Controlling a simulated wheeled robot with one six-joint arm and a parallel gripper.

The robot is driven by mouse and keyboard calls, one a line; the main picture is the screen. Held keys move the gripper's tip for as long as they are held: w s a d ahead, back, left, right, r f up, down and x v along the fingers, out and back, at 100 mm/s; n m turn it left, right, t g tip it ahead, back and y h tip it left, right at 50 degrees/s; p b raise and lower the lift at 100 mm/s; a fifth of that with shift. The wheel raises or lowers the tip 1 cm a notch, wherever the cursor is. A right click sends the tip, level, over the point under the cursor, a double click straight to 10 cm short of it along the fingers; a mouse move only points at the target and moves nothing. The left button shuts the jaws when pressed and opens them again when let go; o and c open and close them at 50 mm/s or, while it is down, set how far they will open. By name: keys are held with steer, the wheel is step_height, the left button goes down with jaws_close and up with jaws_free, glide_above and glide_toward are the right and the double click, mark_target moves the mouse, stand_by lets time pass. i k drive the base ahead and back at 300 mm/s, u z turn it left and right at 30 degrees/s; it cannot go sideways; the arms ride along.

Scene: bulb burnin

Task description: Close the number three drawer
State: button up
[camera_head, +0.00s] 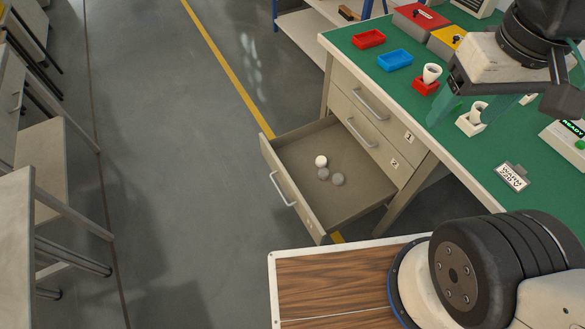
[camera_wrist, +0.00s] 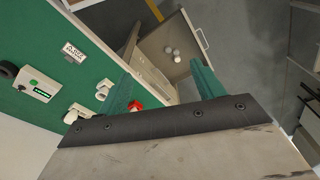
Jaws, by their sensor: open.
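The number three drawer (camera_head: 328,170) is pulled out from the bottom of the workbench, below the drawers labelled 1 (camera_head: 361,93) and 2 (camera_head: 373,140), which are shut. Its front carries a metal handle (camera_head: 282,189), and one white and two grey round objects (camera_head: 322,161) lie inside. My gripper (camera_head: 480,105) is above the green bench top, well apart from the drawer. In the wrist view my gripper (camera_wrist: 163,88) has its two green fingers spread with nothing held between them. The open drawer also shows beyond the fingers in the wrist view (camera_wrist: 180,68).
The green bench top (camera_head: 440,130) holds a red tray (camera_head: 369,39), a blue tray (camera_head: 394,60), bulb holders with white pieces (camera_head: 473,119), a label card (camera_head: 512,177) and a tester marked READY (camera_head: 568,140). Free floor (camera_head: 180,180) lies left of the drawer. Grey furniture stands at far left.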

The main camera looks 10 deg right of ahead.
mark_target(324, 207)
steer(key=u, duration=0.5)
steer(key=k, duration=0.65)
steer(key=u, duration=0.9)
steer(key=i, duration=0.7)
steer(key=z, duration=0.55)
steer(key=i, duration=0.65)
steer(key=z, duration=0.7)
